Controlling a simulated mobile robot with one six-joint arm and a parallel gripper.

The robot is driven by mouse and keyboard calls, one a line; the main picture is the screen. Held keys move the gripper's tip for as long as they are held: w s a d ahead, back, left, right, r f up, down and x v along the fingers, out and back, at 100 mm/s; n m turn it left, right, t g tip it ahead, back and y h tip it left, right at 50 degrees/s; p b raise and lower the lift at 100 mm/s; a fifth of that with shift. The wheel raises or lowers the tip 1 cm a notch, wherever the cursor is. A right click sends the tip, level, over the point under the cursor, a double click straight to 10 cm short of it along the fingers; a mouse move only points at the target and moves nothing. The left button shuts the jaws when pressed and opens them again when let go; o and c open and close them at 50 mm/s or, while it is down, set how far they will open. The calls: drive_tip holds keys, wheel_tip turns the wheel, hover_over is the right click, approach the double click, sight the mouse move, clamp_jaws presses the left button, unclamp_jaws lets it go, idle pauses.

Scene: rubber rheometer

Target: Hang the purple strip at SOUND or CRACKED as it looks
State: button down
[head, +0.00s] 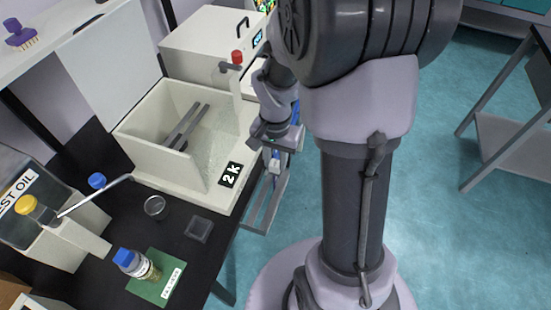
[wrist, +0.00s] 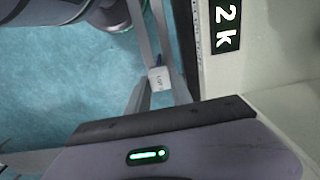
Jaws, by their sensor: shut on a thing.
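I cannot make out the purple strip in either view, nor any SOUND or CRACKED sign. My gripper (head: 271,157) hangs just right of the open cream box marked 2K (head: 226,184), outside its wall.
The black bench (head: 130,205) holds a TEST OIL unit (head: 52,225), a blue-capped bottle (head: 136,264) on a green mat (head: 170,290), and a glass cup (head: 155,207). A grey metal frame (head: 262,212) stands below my gripper. Floor at the right is clear up to a table (head: 510,145).

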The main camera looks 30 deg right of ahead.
drive_tip(key=shift+f+b, duration=1.6)
drive_tip(key=shift+f, duration=0.45)
drive_tip(key=c, duration=1.1)
unclamp_jaws()
drive_tip(key=shift+o, duration=0.2)
drive_tip(key=shift+r, duration=0.1)
wheel_tip(320, 180, up, 6)
drive_tip(key=p, duration=0.5)
drive_tip(key=s+a+r+n+t+y, duration=0.1)
drive_tip(key=s+a+r+n+t, duration=0.2)
drive_tip(key=s+a+r, duration=0.2)
drive_tip(key=s+a+r+n+t+y, duration=0.1)
drive_tip(key=s+a+r+n+t, duration=0.1)
drive_tip(key=s+a+r, duration=0.4)
drive_tip(key=a+r+n, duration=0.1)
drive_tip(key=a+r, duration=0.2)
drive_tip(key=r, duration=0.4)
drive_tip(key=shift+s+a+r+t, duration=0.2)
drive_tip(key=shift+a+r+t, duration=0.15)
drive_tip(key=shift+t, duration=0.05)
